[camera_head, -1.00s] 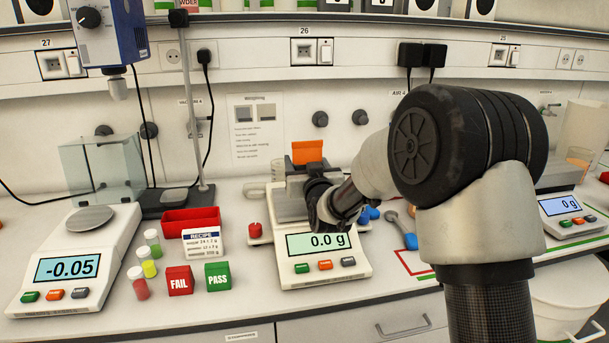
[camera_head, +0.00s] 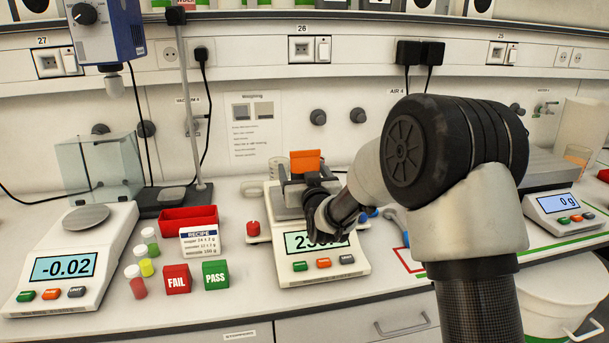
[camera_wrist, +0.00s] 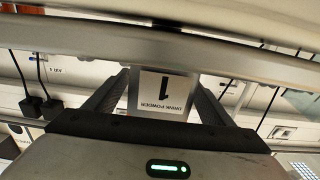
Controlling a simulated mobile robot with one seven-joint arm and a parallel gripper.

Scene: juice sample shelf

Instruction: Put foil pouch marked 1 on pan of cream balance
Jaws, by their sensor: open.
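The foil pouch marked 1 (camera_wrist: 165,97) stands between my gripper's dark fingers in the wrist view, its white label upside down there. An orange upright piece (camera_head: 306,160), probably the pouch's top, shows above my gripper (camera_head: 304,182) in the head view. My gripper is open around the pouch, over the pan of the cream balance (camera_head: 318,268) in the middle of the bench. The balance display shows a number starting with 23, partly covered by my arm. My gripper and arm hide most of the pan and the pouch's base.
A second balance (camera_head: 72,262) reading -0.02 stands at the left, and another (camera_head: 562,210) reading 0 g at the right. Red FAIL (camera_head: 177,279) and green PASS (camera_head: 215,274) blocks, small vials, a recipe card (camera_head: 199,241) and a red tray (camera_head: 190,219) lie left of the cream balance.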

